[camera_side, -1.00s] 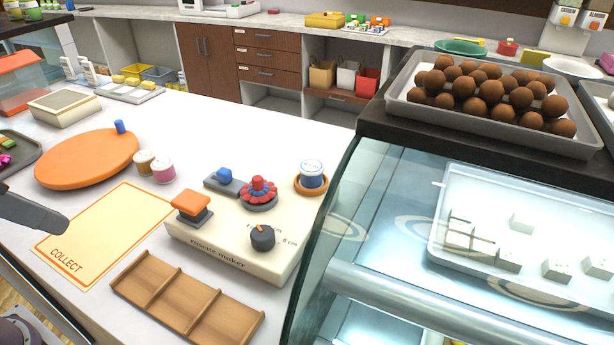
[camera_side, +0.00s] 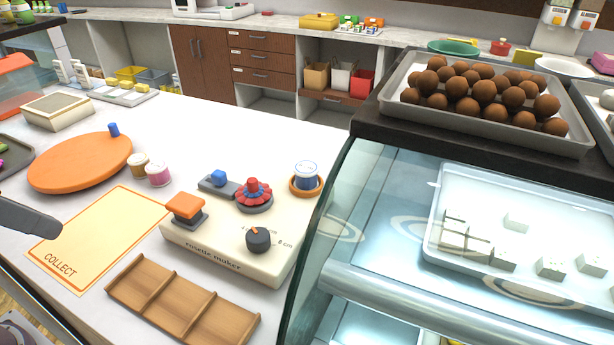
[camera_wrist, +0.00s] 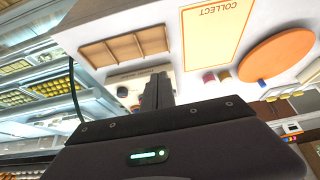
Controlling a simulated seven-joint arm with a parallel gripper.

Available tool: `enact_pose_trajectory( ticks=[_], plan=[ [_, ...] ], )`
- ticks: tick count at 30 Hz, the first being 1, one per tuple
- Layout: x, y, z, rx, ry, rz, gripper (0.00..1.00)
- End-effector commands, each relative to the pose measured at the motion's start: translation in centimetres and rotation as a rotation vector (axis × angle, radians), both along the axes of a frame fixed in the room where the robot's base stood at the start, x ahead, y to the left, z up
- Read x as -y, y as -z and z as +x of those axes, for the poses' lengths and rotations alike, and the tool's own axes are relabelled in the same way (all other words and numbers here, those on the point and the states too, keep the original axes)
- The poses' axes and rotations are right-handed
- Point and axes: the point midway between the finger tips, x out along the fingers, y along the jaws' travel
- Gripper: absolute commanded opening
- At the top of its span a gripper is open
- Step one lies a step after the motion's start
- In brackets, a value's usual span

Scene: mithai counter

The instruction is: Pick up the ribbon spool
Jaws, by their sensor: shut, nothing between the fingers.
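Several ribbon spools show in the side view. A blue spool with a white top (camera_side: 306,174) sits in an orange-brown ring at the back right corner of the cream rosette maker (camera_side: 215,252). A pink spool (camera_side: 158,174) and a brown spool (camera_side: 138,165) stand upright side by side on the counter, near the orange round board. My gripper (camera_side: 52,228) reaches in from the left edge over the COLLECT mat, well apart from the spools. In the wrist view its dark fingers (camera_wrist: 158,90) are together and empty, and the pink spool (camera_wrist: 208,77) shows beyond them.
The orange board (camera_side: 80,163) lies behind the COLLECT mat (camera_side: 110,235). A wooden divided tray (camera_side: 180,304) lies in front of the rosette maker. A glass display case (camera_side: 325,215) stands right of it. White counter behind the rosette maker is clear.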

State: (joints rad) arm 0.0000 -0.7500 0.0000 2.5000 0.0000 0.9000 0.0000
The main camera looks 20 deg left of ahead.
Motion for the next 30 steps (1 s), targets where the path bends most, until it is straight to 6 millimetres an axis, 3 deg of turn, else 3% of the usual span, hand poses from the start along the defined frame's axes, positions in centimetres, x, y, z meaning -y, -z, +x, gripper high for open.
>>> enact_pose_trajectory(
  ticks=[1,11,20,23,26,27,30],
  plan=[
    [0.0,0.0,0.0,0.000,0.000,0.000,0.06],
    [0.0,0.0,0.0,0.000,0.000,0.000,0.70],
    [0.0,-0.2,0.2,-0.002,0.006,0.003,0.70],
    [0.6,-1.7,2.6,-0.027,0.084,0.035,0.70],
    [2.1,-3.9,8.1,-0.077,0.267,0.090,0.70],
    [2.9,-4.4,10.8,-0.098,0.359,0.109,0.70],
    [5.5,-4.5,17.9,-0.137,0.599,0.135,0.70]
  ],
)
